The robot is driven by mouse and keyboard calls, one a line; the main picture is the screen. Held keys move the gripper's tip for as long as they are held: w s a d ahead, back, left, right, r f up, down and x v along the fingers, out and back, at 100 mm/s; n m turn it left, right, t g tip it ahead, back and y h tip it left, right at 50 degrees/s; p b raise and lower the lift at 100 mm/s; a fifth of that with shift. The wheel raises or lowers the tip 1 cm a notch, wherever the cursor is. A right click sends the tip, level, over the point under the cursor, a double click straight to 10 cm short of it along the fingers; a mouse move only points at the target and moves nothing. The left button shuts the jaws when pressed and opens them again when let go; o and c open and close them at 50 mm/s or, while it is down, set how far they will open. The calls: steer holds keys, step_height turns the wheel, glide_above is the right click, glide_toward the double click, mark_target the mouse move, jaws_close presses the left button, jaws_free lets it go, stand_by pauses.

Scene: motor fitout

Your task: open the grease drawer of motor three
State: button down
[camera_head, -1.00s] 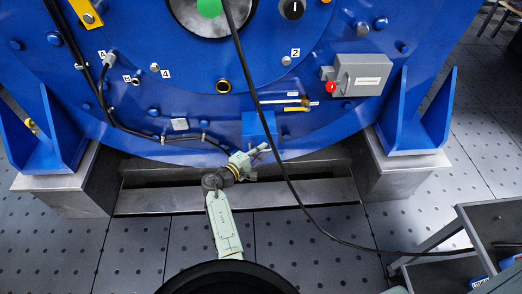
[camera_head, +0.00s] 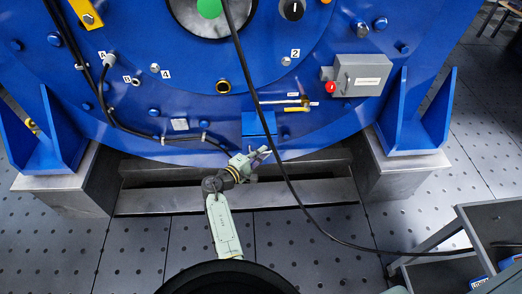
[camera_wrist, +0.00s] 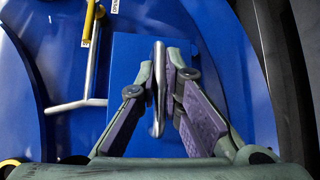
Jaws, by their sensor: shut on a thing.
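The grease drawer (camera_head: 258,123) appears to be the small blue box low on the front of the big blue motor (camera_head: 190,95). In the wrist view its blue front (camera_wrist: 128,62) fills the middle. A bright metal handle (camera_wrist: 159,58) stands out from that front. My gripper (camera_head: 262,153) is at the lower end of the box in the head view. In the wrist view my gripper (camera_wrist: 157,92) has its fingers on both sides of the handle, shut on it. The fingers hide part of the handle. How far the drawer stands out is hard to tell.
A valve with a yellow lever (camera_head: 297,109) sits right beside the box. A black cable (camera_head: 275,150) hangs past the gripper's right side. A grey switch box (camera_head: 361,76) is farther right. A grey cart (camera_head: 490,225) stands at the lower right.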

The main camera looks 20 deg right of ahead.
steer(key=s+a+p, duration=0.2)
steer(key=s+a, duration=0.1)
steer(key=s, duration=0.7)
steer(key=shift+s, duration=0.1)
steer(key=c, duration=1.7)
jaws_free()
steer(key=v, duration=1.2)
steer(key=shift+s, duration=0.1)
